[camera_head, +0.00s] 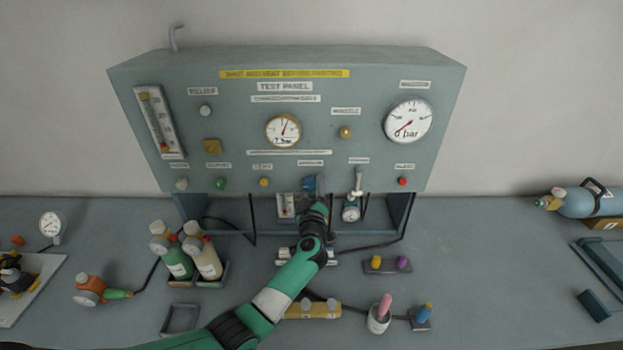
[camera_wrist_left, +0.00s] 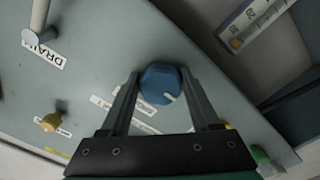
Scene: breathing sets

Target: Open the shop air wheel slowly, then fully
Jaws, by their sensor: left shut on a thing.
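The shop air wheel looks to be the blue knob (camera_wrist_left: 161,84) on the grey test panel (camera_head: 360,75). In the head view the blue knob (camera_head: 309,184) shows at the panel's lower edge, near the middle. My left gripper (camera_wrist_left: 160,88) is shut on the blue knob, with one finger on each side of it. In the head view my left gripper (camera_head: 318,190) reaches up to the panel from below and partly hides the knob. The label by the knob is too blurred to read. My right gripper is not in view.
The middle gauge (camera_head: 283,131) and large right gauge (camera_head: 408,121) are on the panel. A white lever (camera_head: 358,182) is just right of my gripper. Two bottles (camera_head: 176,260) stand left of my arm; a white cup (camera_head: 378,318) holding a pink item stands to its right.

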